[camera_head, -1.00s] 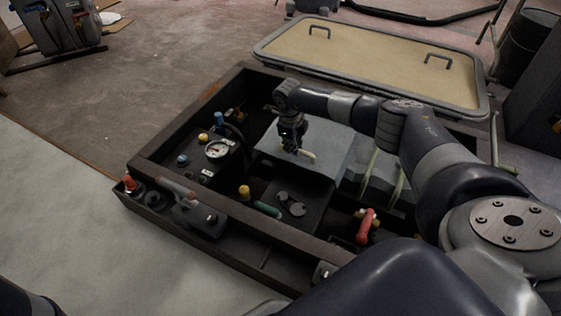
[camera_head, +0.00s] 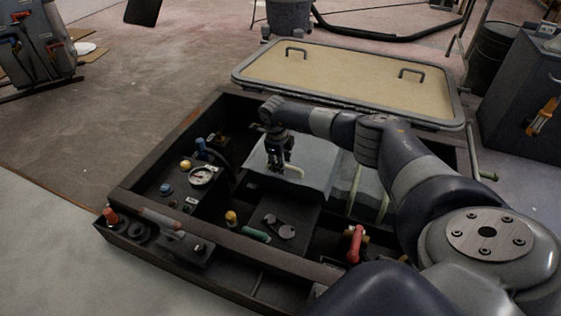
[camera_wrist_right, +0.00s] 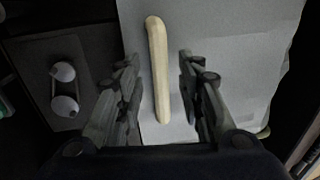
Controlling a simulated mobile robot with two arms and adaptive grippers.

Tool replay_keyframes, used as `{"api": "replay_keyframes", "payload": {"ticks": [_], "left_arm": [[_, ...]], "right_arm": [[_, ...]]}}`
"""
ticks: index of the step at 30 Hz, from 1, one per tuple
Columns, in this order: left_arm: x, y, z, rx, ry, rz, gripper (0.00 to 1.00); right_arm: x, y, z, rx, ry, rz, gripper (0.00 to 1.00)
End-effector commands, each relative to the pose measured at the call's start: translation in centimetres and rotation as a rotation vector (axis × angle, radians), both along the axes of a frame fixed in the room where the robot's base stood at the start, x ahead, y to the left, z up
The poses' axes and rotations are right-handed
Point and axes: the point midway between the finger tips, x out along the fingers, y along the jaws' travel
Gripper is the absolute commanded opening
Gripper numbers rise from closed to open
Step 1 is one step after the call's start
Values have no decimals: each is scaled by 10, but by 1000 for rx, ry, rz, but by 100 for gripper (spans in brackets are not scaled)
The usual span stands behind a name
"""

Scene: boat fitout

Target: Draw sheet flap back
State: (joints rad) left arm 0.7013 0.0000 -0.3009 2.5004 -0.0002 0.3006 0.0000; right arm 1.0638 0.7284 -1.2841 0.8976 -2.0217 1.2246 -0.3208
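A grey sheet (camera_head: 318,160) lies over part of the open dark box (camera_head: 190,240), with its left part over the middle of the box. A pale, slim bar or strip (camera_head: 294,171) lies on the sheet near its left edge, and in the right wrist view the bar (camera_wrist_right: 158,70) stands out against the grey sheet (camera_wrist_right: 220,30). My right gripper (camera_head: 279,168) points down at the sheet's left part. In the wrist view my right gripper (camera_wrist_right: 158,68) is open, its fingers apart on either side of the bar. Contact cannot be told. My left gripper is out of view.
The box holds a gauge (camera_head: 202,176), colored knobs and a red-handled valve (camera_head: 355,243). A tan panel with handles (camera_head: 350,75) lies behind the box. A dark cabinet (camera_head: 520,110) stands at right.

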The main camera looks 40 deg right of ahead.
Motion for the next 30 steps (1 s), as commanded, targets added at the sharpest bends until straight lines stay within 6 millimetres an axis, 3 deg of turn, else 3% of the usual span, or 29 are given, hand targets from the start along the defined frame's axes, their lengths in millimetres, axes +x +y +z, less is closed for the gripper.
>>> {"api": "replay_keyframes", "payload": {"ticks": [8,21,30], "left_arm": [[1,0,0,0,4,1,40],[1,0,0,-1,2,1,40],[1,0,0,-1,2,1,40]], "right_arm": [[-1,3,19,1,-3,1,35],[-10,17,103,0,-2,0,35],[-12,20,118,0,1,0,35]]}}
